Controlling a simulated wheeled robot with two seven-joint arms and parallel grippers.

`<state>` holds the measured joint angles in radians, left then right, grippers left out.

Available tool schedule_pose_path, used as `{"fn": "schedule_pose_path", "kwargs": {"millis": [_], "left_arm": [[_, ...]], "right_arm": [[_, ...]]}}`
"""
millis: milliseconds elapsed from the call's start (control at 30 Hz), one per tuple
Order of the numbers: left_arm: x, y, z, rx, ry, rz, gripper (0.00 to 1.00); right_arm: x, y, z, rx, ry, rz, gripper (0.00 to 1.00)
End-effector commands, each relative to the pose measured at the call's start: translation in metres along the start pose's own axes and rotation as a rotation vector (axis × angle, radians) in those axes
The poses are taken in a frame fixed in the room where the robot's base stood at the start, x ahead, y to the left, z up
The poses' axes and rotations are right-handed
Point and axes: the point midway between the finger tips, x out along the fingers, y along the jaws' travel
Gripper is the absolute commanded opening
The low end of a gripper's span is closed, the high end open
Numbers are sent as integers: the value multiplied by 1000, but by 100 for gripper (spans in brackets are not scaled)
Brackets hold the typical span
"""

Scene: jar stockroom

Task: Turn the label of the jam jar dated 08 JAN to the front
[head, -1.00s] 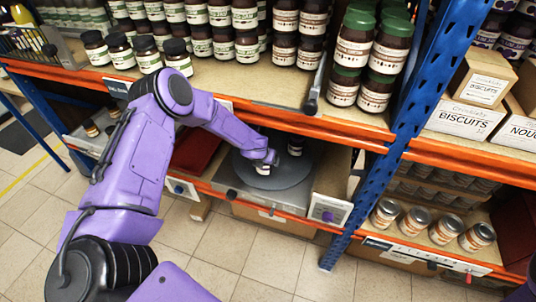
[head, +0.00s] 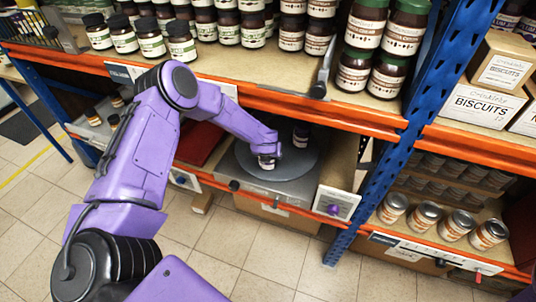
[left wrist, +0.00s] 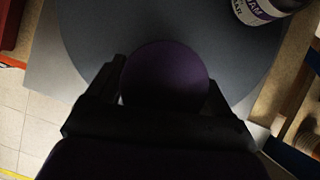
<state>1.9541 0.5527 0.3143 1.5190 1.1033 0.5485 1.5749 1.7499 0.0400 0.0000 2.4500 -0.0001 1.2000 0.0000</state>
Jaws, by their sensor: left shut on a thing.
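My left gripper (head: 267,156) is shut on a small jar (head: 266,164) with a dark lid and a pale label patch, low at the front of a round grey turntable (head: 302,169). In the left wrist view the jar's round dark purple lid (left wrist: 165,75) sits between the fingers. A second jar (head: 301,136) stands on the turntable behind and to the right; its purple-and-white label reading JAM shows in the left wrist view (left wrist: 258,10). No date is readable on either jar. My right gripper is not in view.
The turntable sits in a lower shelf bay, under an orange-edged upper shelf (head: 300,103) loaded with jars. A red item (head: 200,143) is to its left. A card with a purple knob (head: 335,205) and a blue post (head: 375,180) are to its right.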

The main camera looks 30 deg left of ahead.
Motion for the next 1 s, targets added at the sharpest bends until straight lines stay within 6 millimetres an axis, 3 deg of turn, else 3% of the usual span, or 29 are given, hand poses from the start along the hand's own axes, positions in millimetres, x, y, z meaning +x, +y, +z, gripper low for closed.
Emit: {"fn": "schedule_pose_path", "kwargs": {"millis": [700,733,767,800,1000], "left_arm": [[4,-1,-3,2,0,-2,21],[4,-1,-3,2,1,-2,84],[4,-1,-3,2,1,-2,94],[5,-1,-3,2,1,-2,100],[4,0,-4,2,3,0,100]], "right_arm": [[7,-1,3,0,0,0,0],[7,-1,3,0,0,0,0],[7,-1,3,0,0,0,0],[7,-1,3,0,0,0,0],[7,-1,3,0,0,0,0]]}}
